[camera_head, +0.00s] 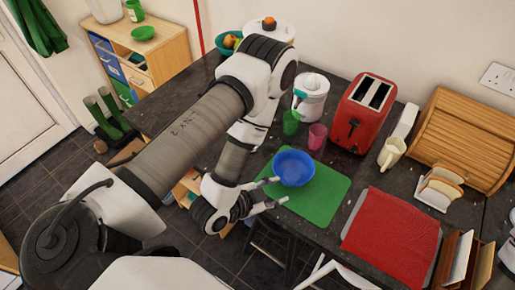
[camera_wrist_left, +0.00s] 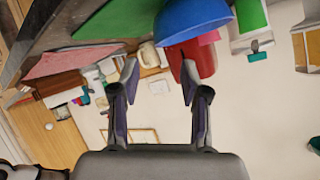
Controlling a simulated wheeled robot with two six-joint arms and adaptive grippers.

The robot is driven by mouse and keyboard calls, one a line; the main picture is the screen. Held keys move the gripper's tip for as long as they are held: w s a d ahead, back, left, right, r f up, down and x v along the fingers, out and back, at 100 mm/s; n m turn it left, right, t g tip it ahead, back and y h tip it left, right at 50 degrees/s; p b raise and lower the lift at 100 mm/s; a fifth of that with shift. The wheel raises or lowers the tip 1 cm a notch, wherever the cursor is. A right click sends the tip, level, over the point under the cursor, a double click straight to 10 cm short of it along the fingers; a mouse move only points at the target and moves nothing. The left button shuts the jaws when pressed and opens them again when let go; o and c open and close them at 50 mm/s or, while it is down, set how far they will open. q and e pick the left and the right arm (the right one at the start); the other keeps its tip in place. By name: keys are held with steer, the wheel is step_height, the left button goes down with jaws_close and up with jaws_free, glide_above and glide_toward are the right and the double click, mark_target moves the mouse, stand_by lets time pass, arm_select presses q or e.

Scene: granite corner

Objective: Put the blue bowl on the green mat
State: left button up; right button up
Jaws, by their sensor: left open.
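The blue bowl (camera_head: 293,167) appears upright over the upper left part of the green mat (camera_head: 318,208), on the dark counter. My left gripper (camera_head: 276,193) is open and empty at the mat's lower left edge, its fingertips pointing toward the bowl's near side. One finger appears close to the bowl's rim; I cannot tell whether it touches. In the left wrist view the blue bowl (camera_wrist_left: 192,18) is at the top, beyond the right finger and clear of the gap between the fingers. The green mat (camera_wrist_left: 112,18) shows to its left. My right gripper is out of view.
A green cup (camera_head: 291,122) and a pink cup (camera_head: 317,136) stand behind the bowl, near the red toaster (camera_head: 364,113) and a white appliance (camera_head: 310,97). A red cloth (camera_head: 392,236) lies right of the mat. The mat's right part is clear.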

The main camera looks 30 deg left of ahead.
arm_select(q)
steer(key=shift+a+f, duration=0.15)
steer(key=shift+f, duration=0.25)
steer(key=s+a+f+n+g+y, duration=0.2)
steer(key=s+a+f+n+g, duration=0.1)
steer(key=s, duration=0.4)
steer(key=s+a+f+n+g+y, duration=0.2)
steer(key=s+a+f+n+g, duration=0.1)
steer(key=s+f+n+g, duration=0.3)
steer(key=shift+s+a+f+g, duration=0.35)
steer(key=shift+s+f+g, duration=0.4)
steer(key=shift+g, duration=0.45)
